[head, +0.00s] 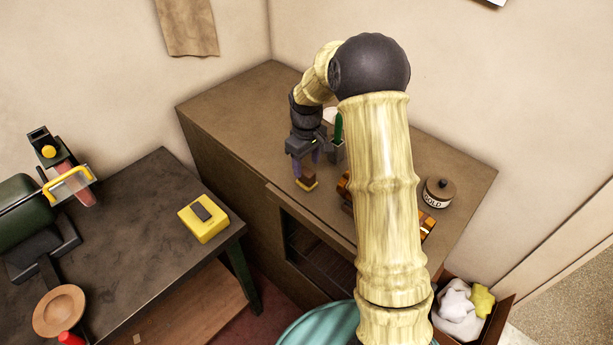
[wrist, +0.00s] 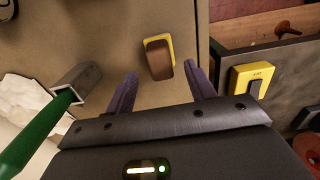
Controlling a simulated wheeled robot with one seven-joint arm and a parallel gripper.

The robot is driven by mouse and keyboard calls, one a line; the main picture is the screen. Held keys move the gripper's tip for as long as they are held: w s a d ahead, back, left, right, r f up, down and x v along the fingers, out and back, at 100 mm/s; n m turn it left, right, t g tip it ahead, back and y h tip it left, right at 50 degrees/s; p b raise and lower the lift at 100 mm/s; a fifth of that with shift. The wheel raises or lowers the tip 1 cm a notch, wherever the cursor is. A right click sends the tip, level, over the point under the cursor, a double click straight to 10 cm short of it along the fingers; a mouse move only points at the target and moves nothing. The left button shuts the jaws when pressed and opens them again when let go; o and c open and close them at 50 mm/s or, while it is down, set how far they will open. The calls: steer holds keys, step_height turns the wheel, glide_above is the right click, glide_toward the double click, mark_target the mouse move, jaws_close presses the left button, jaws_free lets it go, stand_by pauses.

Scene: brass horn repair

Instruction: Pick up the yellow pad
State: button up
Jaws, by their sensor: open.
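A small yellow pad (head: 308,186) with a brown block on top lies on the brown cabinet top, near its front edge. It also shows in the wrist view (wrist: 168,44), where the brown block covers part of it. My gripper (head: 307,164) hangs just above the pad and points down. In the wrist view its two purple fingers (wrist: 160,74) are apart, with the brown block seen between and just beyond their tips. Nothing is held. A second, larger yellow thing with a dark grey top (head: 203,217) lies on the dark table at left.
A grey holder (wrist: 78,82) with a green handle stands close beside my gripper. A labelled jar (head: 438,193) is at the cabinet's right. The dark table (head: 130,215) bears a green machine (head: 25,215) and a wooden dish (head: 60,310). An open box (head: 470,318) holds white and yellow cloths.

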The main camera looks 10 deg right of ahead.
mark_target(307, 171)
steer(key=shift+s+f+p, duration=0.1)
steer(key=shift+f+p, duration=0.45)
steer(key=shift+p, duration=0.05)
step_height(307, 171, down, 4)
steer(key=shift+f+p, duration=0.1)
steer(key=shift+p, duration=0.7)
steer(key=c, duration=0.8)
